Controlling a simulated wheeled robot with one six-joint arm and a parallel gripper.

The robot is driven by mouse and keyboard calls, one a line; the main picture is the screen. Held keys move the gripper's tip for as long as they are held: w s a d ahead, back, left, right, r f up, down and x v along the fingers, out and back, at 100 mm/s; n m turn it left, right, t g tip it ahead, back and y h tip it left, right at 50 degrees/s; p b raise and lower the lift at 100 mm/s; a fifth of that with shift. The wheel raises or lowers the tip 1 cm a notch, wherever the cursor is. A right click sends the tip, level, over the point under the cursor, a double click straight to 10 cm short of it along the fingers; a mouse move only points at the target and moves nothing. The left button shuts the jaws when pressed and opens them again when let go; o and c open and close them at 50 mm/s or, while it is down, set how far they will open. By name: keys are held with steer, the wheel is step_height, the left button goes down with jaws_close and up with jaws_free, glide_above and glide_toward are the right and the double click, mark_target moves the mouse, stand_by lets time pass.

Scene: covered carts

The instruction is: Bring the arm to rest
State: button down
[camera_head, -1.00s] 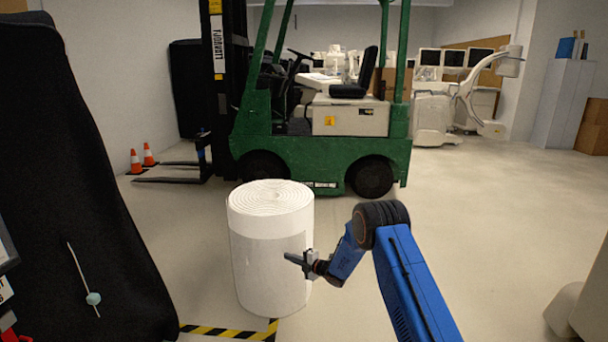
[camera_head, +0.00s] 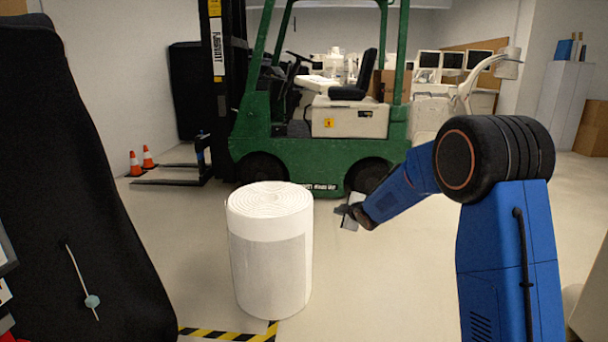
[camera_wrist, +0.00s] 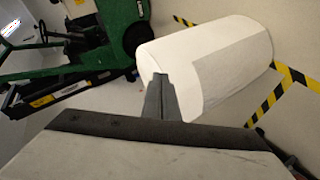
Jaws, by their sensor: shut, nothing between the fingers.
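My gripper (camera_head: 347,212) is at the end of my blue arm in the head view, to the right of the white roll's top and apart from it. Its fingers are small and partly hidden there. In the wrist view the fingers of my gripper (camera_wrist: 162,98) are together, with nothing held between them. My arm is folded up, with its large black joint near the camera on the right.
A white roll (camera_head: 270,255) stands upright on the floor beside yellow-black tape (camera_head: 222,332). A green forklift (camera_head: 320,150) is behind it. A black-covered cart (camera_head: 85,200) fills the left. Traffic cones (camera_head: 135,165) stand at the back left. Open floor lies right of the roll.

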steer(key=s+d+r+m+g+h, duration=0.1)
steer(key=s+d+r+m, duration=0.25)
steer(key=s, duration=0.55)
steer(key=s+d+r+m+g+h, duration=0.1)
steer(key=s+d+r+m+h, duration=0.25)
steer(key=s, duration=0.55)
steer(key=s+d+r+m+g, duration=0.1)
steer(key=s+d+r+m, duration=0.1)
steer(key=s+d+r, duration=0.5)
steer(key=s+f+m+g, duration=0.2)
steer(key=s+f+m, duration=0.2)
steer(key=s, duration=1.5)
steer(key=s+d+f+m+g, duration=0.1)
steer(key=s+f+m+g, duration=0.1)
steer(key=s, duration=1.8)
step_height(320, 180, down, 3)
steer(key=shift+d+r+m, duration=0.15)
steer(key=shift+d+m, duration=0.05)
steer(key=shift+m, duration=0.7)
steer(key=shift+a+y, duration=0.15)
steer(key=shift+y, duration=0.1)
